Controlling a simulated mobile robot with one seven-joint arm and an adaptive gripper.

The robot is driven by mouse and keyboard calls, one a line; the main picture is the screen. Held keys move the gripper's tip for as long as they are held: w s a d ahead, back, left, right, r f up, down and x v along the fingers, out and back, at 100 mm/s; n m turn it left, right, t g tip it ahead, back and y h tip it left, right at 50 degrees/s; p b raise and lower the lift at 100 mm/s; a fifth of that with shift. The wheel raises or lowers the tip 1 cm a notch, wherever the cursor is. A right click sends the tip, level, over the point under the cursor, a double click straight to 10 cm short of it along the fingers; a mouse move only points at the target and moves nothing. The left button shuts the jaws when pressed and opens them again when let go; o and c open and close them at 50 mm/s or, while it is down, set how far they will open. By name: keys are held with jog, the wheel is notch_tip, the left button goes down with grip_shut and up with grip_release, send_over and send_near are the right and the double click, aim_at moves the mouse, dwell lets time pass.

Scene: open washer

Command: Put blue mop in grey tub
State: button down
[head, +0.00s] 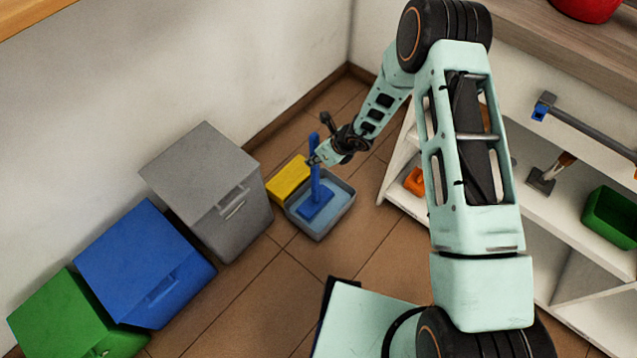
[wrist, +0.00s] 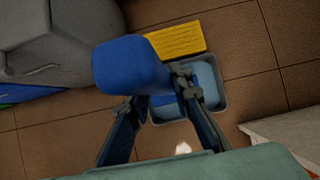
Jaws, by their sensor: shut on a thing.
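The blue mop (head: 315,187) stands upright with its flat blue head inside the grey tub (head: 322,234) in the head view. I cannot tell whether the head touches the tub's bottom. My gripper (head: 316,160) is shut on the mop's handle near its upper part. In the wrist view the handle's end (wrist: 130,66) looms large between the fingers of my gripper (wrist: 148,98). The tub (wrist: 221,92) shows below and behind it, light blue inside, partly hidden by the handle and a finger.
A yellow block-like thing (head: 288,180) adjoins the tub's left side. Grey (head: 215,190), blue (head: 145,262) and green (head: 68,315) bins line the left wall. A white shelf (head: 400,180) stands right of the tub. The tiled floor (head: 290,290) in front is clear.

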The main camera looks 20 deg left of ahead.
aim_at(318, 168)
jog(key=shift+f+b, duration=0.9)
jog(key=shift+f, duration=2.4)
jog(key=shift+f, duration=0.2)
jog(key=c, duration=1.7)
grip_release()
jog(key=shift+c, duration=0.2)
jog(key=shift+r, duration=0.1)
jog(key=shift+r, duration=0.3)
jog(key=p+v, duration=0.3)
jog(key=v, duration=0.8)
jog(key=shift+d+r, duration=0.15)
jog(key=shift+r, duration=0.1)
jog(key=shift+s, duration=0.1)
